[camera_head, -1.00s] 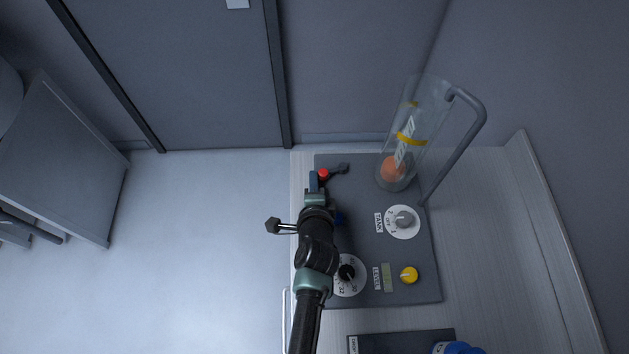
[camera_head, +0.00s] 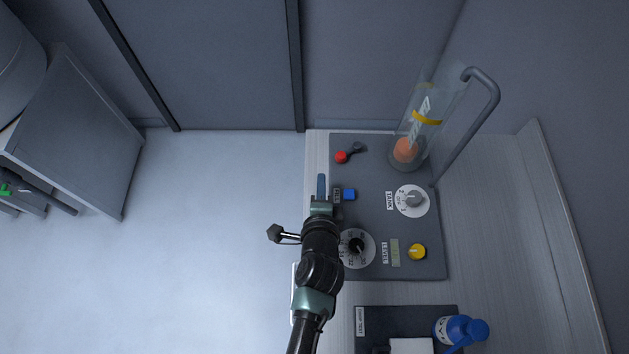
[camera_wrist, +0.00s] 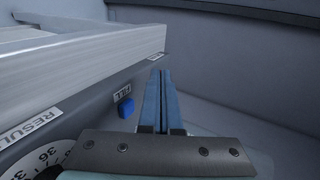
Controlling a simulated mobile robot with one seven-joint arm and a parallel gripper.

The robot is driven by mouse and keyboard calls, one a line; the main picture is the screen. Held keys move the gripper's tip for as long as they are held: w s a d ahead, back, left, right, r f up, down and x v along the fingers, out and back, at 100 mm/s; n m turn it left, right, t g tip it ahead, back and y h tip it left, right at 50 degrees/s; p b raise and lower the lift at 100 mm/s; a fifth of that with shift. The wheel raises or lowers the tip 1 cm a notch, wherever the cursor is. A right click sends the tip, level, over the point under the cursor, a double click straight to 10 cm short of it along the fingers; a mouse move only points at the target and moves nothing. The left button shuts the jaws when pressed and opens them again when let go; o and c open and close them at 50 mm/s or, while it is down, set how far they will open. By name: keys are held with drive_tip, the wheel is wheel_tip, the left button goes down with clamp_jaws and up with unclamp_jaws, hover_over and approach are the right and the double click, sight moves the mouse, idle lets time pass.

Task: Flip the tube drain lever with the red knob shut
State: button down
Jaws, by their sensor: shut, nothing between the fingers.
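The drain lever's red knob (camera_head: 341,157) shows near the far left corner of the dark panel. Its short dark arm (camera_head: 352,151) points from the knob up and right toward the clear tube (camera_head: 429,112). The tube stands upright with an orange mass at its bottom and a yellow band. My gripper (camera_head: 321,181) is at the panel's left edge, nearer than the red knob and apart from it. Its blue fingers (camera_wrist: 161,98) are together and empty in the wrist view. The lever is not seen in the wrist view.
The blue FILL button (camera_head: 349,194) is just right of my gripper and also shows in the wrist view (camera_wrist: 126,108). The TANK dial (camera_head: 412,201), a numbered dial (camera_head: 357,247) and a yellow knob (camera_head: 417,251) are on the panel. Open floor lies left.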

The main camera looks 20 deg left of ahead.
drive_tip(key=v, duration=0.2)
drive_tip(key=a+v, duration=0.1)
drive_tip(key=v, duration=0.1)
drive_tip(key=shift+s+d+r, duration=0.1)
drive_tip(key=shift+s+r, duration=0.1)
drive_tip(key=shift+s, duration=0.15)
